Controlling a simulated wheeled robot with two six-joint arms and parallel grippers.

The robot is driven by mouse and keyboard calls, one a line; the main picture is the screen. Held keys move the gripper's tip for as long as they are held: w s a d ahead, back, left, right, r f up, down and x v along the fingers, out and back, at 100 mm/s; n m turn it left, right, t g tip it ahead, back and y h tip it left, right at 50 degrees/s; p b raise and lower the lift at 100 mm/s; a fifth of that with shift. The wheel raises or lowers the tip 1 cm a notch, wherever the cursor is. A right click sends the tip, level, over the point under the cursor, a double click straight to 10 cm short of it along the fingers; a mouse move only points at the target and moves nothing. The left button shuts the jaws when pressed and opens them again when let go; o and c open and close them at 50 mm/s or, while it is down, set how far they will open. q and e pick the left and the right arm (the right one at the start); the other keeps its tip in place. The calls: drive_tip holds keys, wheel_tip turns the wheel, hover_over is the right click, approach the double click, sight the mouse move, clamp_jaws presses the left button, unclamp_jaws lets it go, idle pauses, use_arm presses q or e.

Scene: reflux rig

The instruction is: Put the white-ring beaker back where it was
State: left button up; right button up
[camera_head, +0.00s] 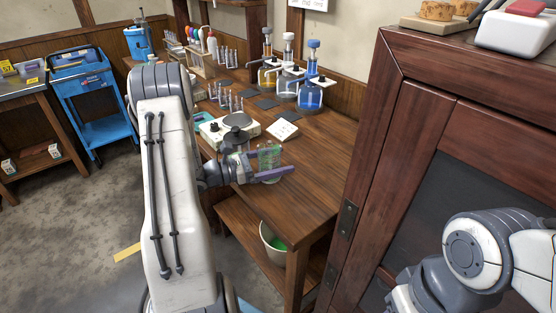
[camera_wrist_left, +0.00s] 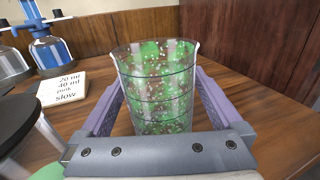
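A clear beaker (camera_head: 269,157) with green and pale specks shows at the front of the wooden bench. It also shows in the left wrist view (camera_wrist_left: 158,90), upright, with dark lines around its wall. I cannot make out a white ring on it. My left gripper (camera_head: 272,174) has its two purple fingers on either side of the beaker, low on its wall, and appears shut on it. I cannot tell whether its base touches the bench. My right gripper is out of view; only part of my right arm shows at lower right.
A hotplate stirrer (camera_head: 238,122) and a white label block (camera_head: 282,130) stand just behind the beaker. Blue and yellow flasks (camera_head: 310,95) and tube racks stand further back. A tall dark cabinet (camera_head: 375,150) borders the right. The bench's front right is clear; a bin (camera_head: 272,245) sits below.

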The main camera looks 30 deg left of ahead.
use_arm(q)
drive_tip(key=shift+r, duration=0.2)
drive_tip(key=b+v, duration=0.1)
drive_tip(key=v, duration=1.1)
drive_tip(key=shift+f, duration=0.1)
